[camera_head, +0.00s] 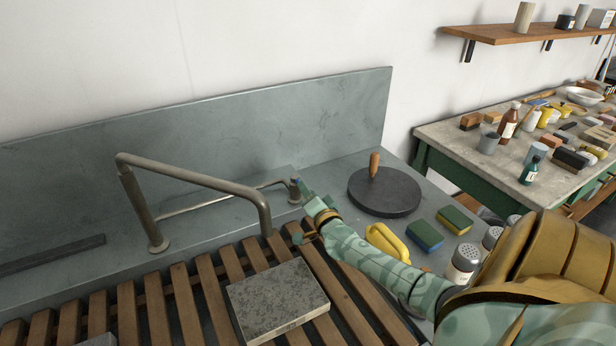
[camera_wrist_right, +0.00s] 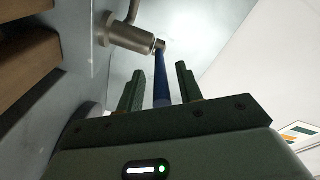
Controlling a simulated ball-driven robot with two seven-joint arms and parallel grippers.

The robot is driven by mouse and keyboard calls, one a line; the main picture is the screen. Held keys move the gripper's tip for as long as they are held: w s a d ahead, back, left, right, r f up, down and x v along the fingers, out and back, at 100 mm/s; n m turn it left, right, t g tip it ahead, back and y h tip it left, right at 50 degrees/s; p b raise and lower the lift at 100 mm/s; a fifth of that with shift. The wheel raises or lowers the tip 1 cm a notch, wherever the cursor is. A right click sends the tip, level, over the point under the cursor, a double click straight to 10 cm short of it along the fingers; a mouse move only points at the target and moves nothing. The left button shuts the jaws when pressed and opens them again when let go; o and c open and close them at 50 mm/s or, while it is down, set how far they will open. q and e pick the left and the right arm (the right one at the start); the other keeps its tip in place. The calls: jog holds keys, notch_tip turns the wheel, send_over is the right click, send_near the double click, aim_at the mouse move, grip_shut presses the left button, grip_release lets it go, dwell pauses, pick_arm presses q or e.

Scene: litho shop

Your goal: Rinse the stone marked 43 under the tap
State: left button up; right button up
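A grey speckled stone slab (camera_head: 278,301) lies flat on the wooden slats, near the end of the tap's spout; I can read no number on it. The bent metal tap (camera_head: 195,178) rises at the left and its spout comes down behind the slab. No water shows. The tap's valve (camera_head: 294,190) stands at the back right, with a blue lever that shows in the right wrist view (camera_wrist_right: 161,80). My right gripper (camera_head: 302,190) is at this valve. Its fingers (camera_wrist_right: 159,88) are apart on either side of the lever, with gaps visible. My left gripper is out of view.
The slatted rack (camera_head: 206,291) fills the front. A corner of another grey block (camera_head: 100,340) shows at the bottom left. A dark round disc with a wooden handle (camera_head: 384,192), sponges (camera_head: 424,235), a yellow object (camera_head: 386,241) and shakers (camera_head: 462,262) stand right, near my arm.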

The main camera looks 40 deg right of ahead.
jog(key=shift+s+a, duration=0.1)
jog(key=shift+s, duration=0.15)
jog(key=p+v, duration=0.3)
jog(key=v, duration=1.3)
jog(key=shift+w, duration=0.1)
